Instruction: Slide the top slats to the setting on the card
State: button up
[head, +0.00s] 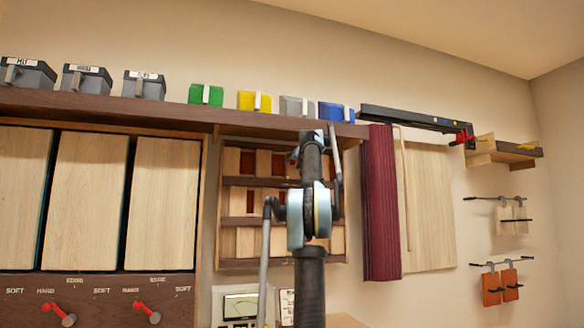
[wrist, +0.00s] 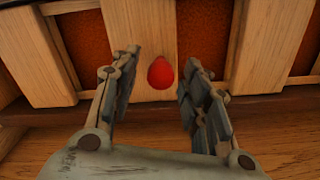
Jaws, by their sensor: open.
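The slatted wooden frame (head: 235,222) hangs on the wall under the shelf, with pale upright slats and reddish gaps between them. My arm hides part of it in the head view. In the wrist view a pale middle slat (wrist: 133,28) carries a round red knob (wrist: 161,73). A left slat (wrist: 40,60) and a right slat (wrist: 268,45) flank it, with rust-coloured panels between. My gripper (wrist: 158,77) is open, one finger on each side of the knob, with visible gaps. A small card-like sheet (head: 287,302) shows below the frame; its marks are too small to read.
A dark shelf (head: 180,112) above the frame holds grey boxes (head: 85,80) and several coloured blocks. A maroon padded panel (head: 381,205) stands right of the frame. Left are tall pale panels (head: 90,200) with red levers (head: 58,314) below. A dark rail (wrist: 275,102) crosses below the knob.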

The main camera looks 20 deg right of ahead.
jog(key=shift+w, duration=0.85)
grip_shut()
